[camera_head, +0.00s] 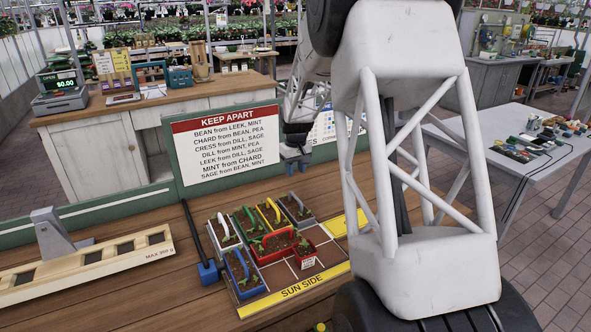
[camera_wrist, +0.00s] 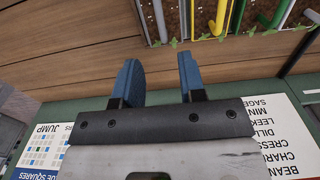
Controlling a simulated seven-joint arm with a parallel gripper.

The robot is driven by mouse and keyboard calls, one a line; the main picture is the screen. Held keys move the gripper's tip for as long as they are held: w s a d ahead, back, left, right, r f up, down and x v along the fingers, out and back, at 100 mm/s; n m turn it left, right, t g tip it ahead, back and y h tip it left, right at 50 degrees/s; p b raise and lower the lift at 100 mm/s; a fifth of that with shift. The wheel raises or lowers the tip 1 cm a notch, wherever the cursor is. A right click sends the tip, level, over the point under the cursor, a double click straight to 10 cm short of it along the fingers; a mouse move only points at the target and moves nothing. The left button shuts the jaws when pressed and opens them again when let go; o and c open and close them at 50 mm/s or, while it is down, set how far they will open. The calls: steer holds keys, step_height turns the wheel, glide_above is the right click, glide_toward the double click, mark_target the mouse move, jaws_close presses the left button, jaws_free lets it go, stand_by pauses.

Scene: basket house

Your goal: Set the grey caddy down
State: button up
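The grey caddy (camera_head: 297,212), a small soil-filled box with a grey arched handle, stands in the back right of the gridded tray area (camera_head: 290,286) on the wooden bench. Part of it shows at the top edge of the wrist view, where its pale handle (camera_wrist: 160,18) is seen. My gripper (camera_head: 294,167) is behind and above the caddy, in front of the signs. In the wrist view its two blue fingers (camera_wrist: 160,80) are apart with nothing between them. The gripper is not touching the caddy.
The KEEP APART sign (camera_head: 226,143) stands behind. Front right cells are bare.

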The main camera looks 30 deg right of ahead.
steer(key=s+a+r+t, duration=0.1)
steer(key=s+a+r, duration=0.65)
steer(key=s, duration=0.25)
steer(key=s+a+r, duration=0.6)
steer(key=s+a, duration=0.3)
steer(key=s, duration=0.1)
steer(key=s+a, duration=0.4)
steer(key=s, duration=0.8)
steer(key=s+a+t, duration=0.1)
steer(key=s+a, duration=0.4)
steer(key=s, duration=0.8)
steer(key=shift+s+a+f+t, duration=0.25)
steer(key=shift+a+f+t, duration=0.05)
steer(key=shift+f, duration=0.1)
